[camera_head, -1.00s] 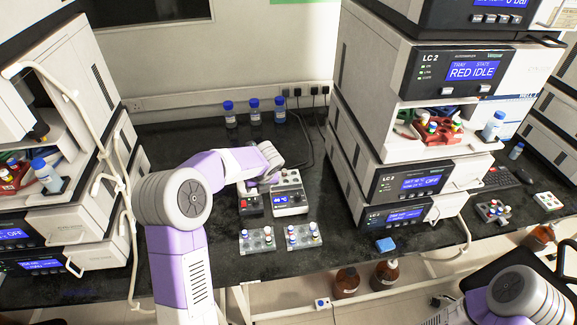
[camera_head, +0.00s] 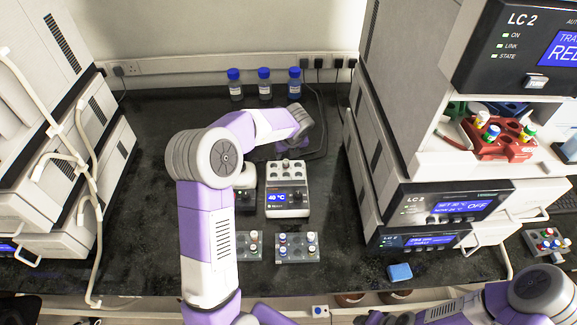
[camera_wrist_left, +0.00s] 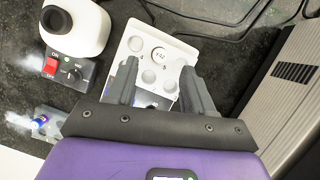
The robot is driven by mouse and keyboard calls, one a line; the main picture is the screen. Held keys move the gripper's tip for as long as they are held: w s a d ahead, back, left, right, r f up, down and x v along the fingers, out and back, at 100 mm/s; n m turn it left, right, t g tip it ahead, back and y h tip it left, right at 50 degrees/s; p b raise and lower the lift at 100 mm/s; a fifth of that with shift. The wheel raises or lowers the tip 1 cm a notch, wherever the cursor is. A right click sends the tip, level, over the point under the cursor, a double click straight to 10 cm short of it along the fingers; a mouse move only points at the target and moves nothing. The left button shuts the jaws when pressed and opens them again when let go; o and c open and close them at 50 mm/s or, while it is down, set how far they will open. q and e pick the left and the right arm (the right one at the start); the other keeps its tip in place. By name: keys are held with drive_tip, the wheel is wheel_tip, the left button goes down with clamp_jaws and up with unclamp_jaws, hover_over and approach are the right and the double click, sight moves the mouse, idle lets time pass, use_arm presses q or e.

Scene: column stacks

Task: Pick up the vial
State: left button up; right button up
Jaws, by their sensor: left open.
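A white heater block (camera_head: 287,203) with a blue display reading 40 °C stands mid-bench. A small white-capped vial (camera_head: 286,166) stands in its top; in the left wrist view a round cap with dark lettering (camera_wrist_left: 160,53) sits among the block's round wells. My left gripper (camera_wrist_left: 160,84) is open and empty, its two fingers spread over the block with the lettered cap just beyond their tips. In the head view my left arm reaches behind the block, and its fingers are not clear. My right arm shows at the lower right, its gripper out of view.
A white rounded device with a red switch (camera_wrist_left: 52,66) stands beside the block. Vial racks (camera_head: 297,248) sit in front. Three blue-capped bottles (camera_head: 264,86) stand by the back wall. Instrument stacks (camera_head: 400,130) flank the bench. A blue block (camera_head: 400,272) lies near the front edge.

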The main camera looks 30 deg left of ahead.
sight(286, 161)
use_arm(q)
drive_tip(key=shift+a+f, duration=0.25)
drive_tip(key=shift+f, duration=0.5)
drive_tip(key=x, duration=0.1)
drive_tip(key=b+x, duration=0.1)
drive_tip(key=x, duration=0.1)
drive_tip(key=b+x, duration=0.1)
drive_tip(key=shift+w+d+f, duration=0.15)
drive_tip(key=shift+f, duration=0.3)
drive_tip(key=shift+r, duration=0.1)
clamp_jaws()
